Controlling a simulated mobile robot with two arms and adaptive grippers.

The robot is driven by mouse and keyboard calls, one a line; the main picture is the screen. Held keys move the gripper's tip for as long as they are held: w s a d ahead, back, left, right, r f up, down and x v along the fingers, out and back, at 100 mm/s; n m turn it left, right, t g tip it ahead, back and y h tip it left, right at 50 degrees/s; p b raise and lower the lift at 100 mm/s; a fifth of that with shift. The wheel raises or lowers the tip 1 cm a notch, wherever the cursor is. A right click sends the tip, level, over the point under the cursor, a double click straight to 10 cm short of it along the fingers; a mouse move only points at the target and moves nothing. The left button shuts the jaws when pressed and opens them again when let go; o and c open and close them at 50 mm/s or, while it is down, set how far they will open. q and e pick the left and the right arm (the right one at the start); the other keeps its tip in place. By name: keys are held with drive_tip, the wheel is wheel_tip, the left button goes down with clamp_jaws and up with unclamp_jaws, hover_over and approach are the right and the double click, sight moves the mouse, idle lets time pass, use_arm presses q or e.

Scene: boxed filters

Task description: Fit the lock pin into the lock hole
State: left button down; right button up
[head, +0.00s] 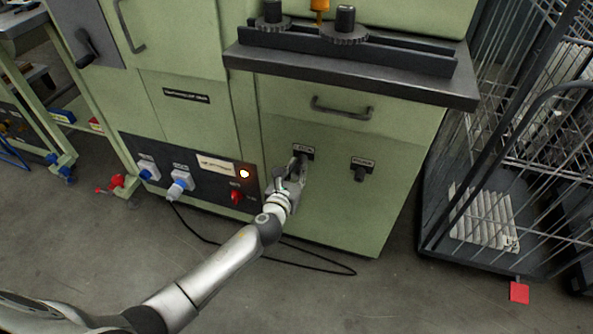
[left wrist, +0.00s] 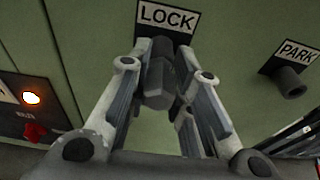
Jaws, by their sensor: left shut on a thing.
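The lock pin (left wrist: 158,80) is a dark grey faceted piece between the fingers of my left gripper (head: 299,164), which is shut on it. In the left wrist view the pin's far end meets the green panel right below the LOCK label (left wrist: 166,16). The lock hole is hidden behind the pin and fingertips, so I cannot tell how deep the pin sits. A dark round socket (left wrist: 290,83) sticks out below the PARK label, to the right; it also shows in the head view (head: 361,174). My right gripper is not in view.
A green cabinet (head: 330,215) carries a drawer handle (head: 342,112) and a dark overhanging shelf (head: 400,85) above the labels. A control panel with a lit lamp (head: 244,174), red switch (head: 237,197) and plugs is at left. A wire cart (head: 480,255) stands right.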

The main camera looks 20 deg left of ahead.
use_arm(q)
drive_tip(key=c, duration=1.2)
unclamp_jaws()
drive_tip(key=shift+c, duration=0.2)
drive_tip(key=shift+s, duration=0.1)
drive_tip(key=s+r, duration=0.2)
drive_tip(key=s, duration=0.9)
drive_tip(key=shift+s+a, duration=0.2)
drive_tip(key=shift+s, duration=0.15)
